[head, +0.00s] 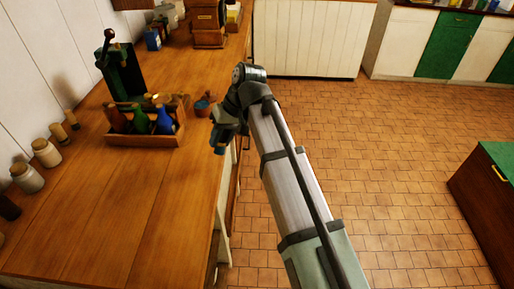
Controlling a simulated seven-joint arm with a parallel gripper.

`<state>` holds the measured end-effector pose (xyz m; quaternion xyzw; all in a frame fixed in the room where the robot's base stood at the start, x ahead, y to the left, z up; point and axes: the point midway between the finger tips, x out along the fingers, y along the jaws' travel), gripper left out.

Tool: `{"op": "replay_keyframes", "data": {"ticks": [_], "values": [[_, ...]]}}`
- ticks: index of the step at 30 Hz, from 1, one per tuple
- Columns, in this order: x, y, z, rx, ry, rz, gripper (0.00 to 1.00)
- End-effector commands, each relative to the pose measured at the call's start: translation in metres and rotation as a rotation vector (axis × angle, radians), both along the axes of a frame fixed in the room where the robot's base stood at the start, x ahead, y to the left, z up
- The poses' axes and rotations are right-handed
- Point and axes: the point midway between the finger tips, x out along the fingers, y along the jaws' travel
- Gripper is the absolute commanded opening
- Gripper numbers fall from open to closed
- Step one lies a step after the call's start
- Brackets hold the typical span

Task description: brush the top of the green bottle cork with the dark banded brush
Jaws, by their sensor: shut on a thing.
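The green bottle (140,121) stands in a small wooden crate (138,141) on the counter, between a brown bottle (117,120) and a blue bottle (165,122). Its cork is small at this distance, with a pale brown top. My gripper (218,146) is to the right of the crate, at the counter's right edge, pointing down and apart from the bottles. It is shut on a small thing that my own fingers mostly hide. I cannot make out the brush's dark bands there.
A small reddish-blue pot (203,106) stands between the crate and my wrist. A dark green machine (120,73) stands behind the crate. Jars (46,153) line the wall at left. The wooden counter (130,205) is clear in front of the crate.

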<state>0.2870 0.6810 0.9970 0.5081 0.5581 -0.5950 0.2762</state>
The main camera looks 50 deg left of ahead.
Motion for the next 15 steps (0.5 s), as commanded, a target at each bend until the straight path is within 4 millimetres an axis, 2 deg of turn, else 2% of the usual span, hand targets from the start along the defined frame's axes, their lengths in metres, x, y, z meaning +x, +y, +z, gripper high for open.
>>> {"op": "replay_keyframes", "data": {"ticks": [1,3,15], "values": [[-0.014,0.017,0.010,0.005,-0.002,0.025,0.00],[-0.034,0.034,0.021,0.009,-0.004,0.055,0.00],[-0.141,0.125,0.096,0.043,-0.013,0.149,0.00]]}}
